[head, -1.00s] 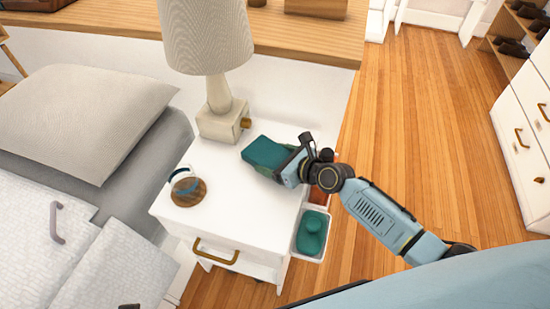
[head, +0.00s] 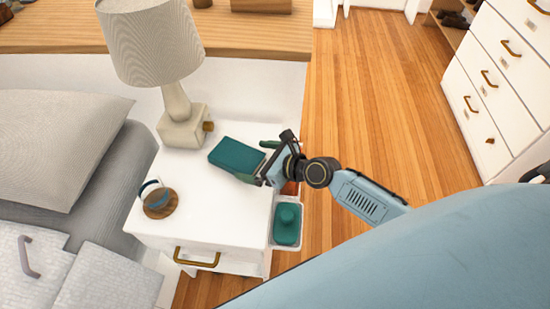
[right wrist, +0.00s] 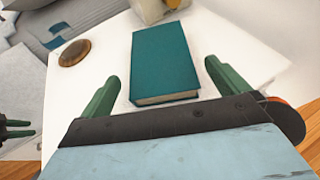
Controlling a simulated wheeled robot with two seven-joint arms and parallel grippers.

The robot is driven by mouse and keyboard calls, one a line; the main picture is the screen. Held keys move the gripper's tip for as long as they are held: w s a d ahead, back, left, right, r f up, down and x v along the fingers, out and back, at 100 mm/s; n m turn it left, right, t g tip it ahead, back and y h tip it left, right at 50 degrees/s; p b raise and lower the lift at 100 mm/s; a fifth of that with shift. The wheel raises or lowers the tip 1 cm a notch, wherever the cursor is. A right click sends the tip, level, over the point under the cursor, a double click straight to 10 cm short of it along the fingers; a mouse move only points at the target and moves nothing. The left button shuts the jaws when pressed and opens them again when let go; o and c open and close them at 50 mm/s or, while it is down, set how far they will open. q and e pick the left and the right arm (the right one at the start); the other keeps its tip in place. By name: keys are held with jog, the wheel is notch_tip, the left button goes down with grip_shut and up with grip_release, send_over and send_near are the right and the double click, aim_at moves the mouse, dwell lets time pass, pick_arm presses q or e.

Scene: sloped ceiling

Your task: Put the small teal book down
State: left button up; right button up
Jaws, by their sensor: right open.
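The small teal book (head: 237,155) lies flat on the white nightstand (head: 205,222), near its right edge. My right gripper (head: 259,162) is open at the book's near right end. In the right wrist view the book (right wrist: 164,58) shows its teal cover and pale page edge. The green fingers of my right gripper (right wrist: 162,72) stand to either side of it, with visible gaps. Green fingers at the left edge of the right wrist view look like my left gripper (right wrist: 16,128); its opening is unclear. It does not show in the head view.
A lamp (head: 183,128) stands behind the book. A round wooden coaster (head: 160,204) with a glass-like item lies at the left. A white side bin (head: 287,247) holds a teal item. The bed (head: 60,150) is left; wooden floor (head: 375,110) is open at right.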

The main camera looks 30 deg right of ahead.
jog(key=p+v, duration=0.1)
jog(key=v, duration=0.4)
jog(key=shift+s+d+r, duration=0.1)
jog(key=shift+s+d, duration=0.05)
jog(key=shift+s, duration=0.05)
pick_arm(q)
jog(key=f, duration=0.1)
jog(key=s+a+f, duration=0.2)
jog(key=f, duration=0.1)
jog(key=shift+s, duration=0.2)
pick_arm(e)
jog(key=shift+s+d+r, duration=0.15)
jog(key=shift+s+d, duration=0.1)
jog(key=shift+s, duration=0.15)
